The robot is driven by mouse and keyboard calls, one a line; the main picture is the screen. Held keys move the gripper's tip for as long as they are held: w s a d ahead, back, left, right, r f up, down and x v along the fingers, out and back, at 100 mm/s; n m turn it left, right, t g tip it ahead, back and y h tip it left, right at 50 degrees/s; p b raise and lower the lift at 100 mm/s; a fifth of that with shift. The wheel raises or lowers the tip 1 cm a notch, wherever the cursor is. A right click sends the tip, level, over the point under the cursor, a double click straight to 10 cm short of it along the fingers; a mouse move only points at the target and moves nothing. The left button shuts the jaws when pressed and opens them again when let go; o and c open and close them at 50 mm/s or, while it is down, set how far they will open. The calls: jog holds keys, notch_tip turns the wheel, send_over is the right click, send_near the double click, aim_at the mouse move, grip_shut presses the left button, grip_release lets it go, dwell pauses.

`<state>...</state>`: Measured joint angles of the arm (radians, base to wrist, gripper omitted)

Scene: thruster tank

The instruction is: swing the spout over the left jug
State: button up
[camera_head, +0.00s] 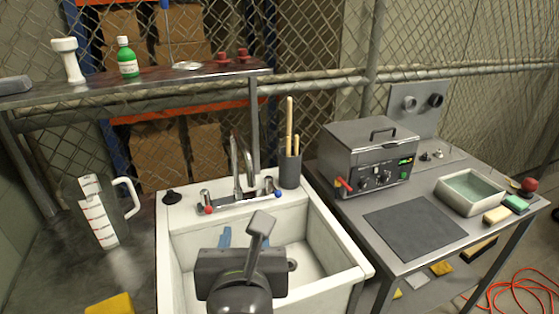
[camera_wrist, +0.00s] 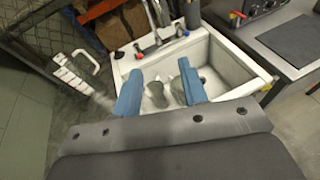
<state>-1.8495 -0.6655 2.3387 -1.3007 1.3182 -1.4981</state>
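The metal spout (camera_head: 247,158) rises from the tap on the sink's back ledge, between a red-marked and a blue-marked handle. It also shows in the wrist view (camera_wrist: 152,22). Two pale, rounded, see-through shapes stand in the sink between my fingers, a left one (camera_wrist: 157,95) and a right one (camera_wrist: 178,91); they may be the jugs, but I cannot tell for sure. My gripper (camera_wrist: 160,67) is open, its blue fingers apart and over the basin, in front of the spout and not touching it. In the head view my wrist hides much of the basin.
The white sink (camera_head: 180,255) has raised walls. A large marked pitcher (camera_head: 101,212) stands to its left. A dark pot with wooden sticks (camera_head: 290,171) stands behind right of the tap. A grey metal box (camera_head: 368,155) and a dark mat (camera_head: 413,228) are on the right-hand table.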

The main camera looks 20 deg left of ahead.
jog(key=w+a+f+m+g, duration=0.3)
jog(key=a+f+m, duration=0.3)
jog(key=f, duration=0.1)
jog(key=m+y, duration=0.8)
jog(key=m, duration=1.6)
send_near(253, 179)
jog(key=x, duration=1.1)
jog(key=shift+a, duration=0.1)
jog(key=shift+c, duration=0.5)
grip_shut()
